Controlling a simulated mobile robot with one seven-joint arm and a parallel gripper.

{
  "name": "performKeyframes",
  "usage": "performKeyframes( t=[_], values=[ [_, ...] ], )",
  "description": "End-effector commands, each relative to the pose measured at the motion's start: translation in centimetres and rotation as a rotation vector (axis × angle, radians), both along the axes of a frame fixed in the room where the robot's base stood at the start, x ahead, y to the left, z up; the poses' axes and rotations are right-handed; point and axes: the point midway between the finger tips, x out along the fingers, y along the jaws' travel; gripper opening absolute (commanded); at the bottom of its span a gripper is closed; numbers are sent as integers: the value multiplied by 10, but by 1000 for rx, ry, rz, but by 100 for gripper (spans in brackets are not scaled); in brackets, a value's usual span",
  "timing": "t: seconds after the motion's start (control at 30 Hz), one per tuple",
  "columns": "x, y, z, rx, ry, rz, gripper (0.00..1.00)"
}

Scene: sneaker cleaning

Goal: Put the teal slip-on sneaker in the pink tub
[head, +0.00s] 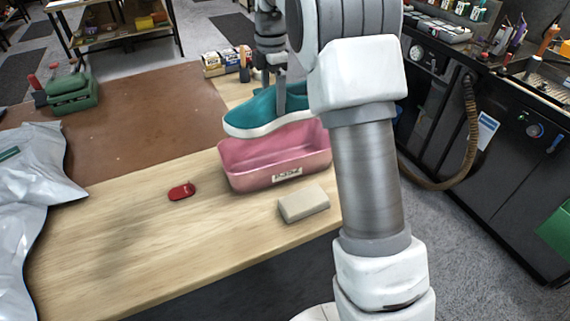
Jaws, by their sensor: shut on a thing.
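The teal slip-on sneaker (256,109) has a white sole and hangs above the pink tub. My gripper (280,92) is shut on the sneaker near its opening, with a finger in front of its side. The sneaker's heel end is hidden behind my arm. The pink tub (251,176) stands on the wooden table with a small label on its front wall. The sneaker's toe reaches over the tub's back left rim. The tub's right end is partly hidden by my arm, and I cannot see its whole inside.
A beige block (304,204) lies in front of the tub near the table edge. A small red object (181,191) lies to its left. A grey plastic bag (35,200) covers the far left. Small boxes (222,62) stand behind. The front left wooden surface is clear.

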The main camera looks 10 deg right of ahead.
Motion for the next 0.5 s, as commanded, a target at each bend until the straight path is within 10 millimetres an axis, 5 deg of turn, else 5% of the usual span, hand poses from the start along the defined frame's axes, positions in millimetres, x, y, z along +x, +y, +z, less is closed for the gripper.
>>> performKeyframes(
  t=[0.23, 0.5],
  values=[
    [3, -1, -12, 2, 2, -2, 16],
    [3, -1, -81, 0, 5, -2, 16]
  ],
)
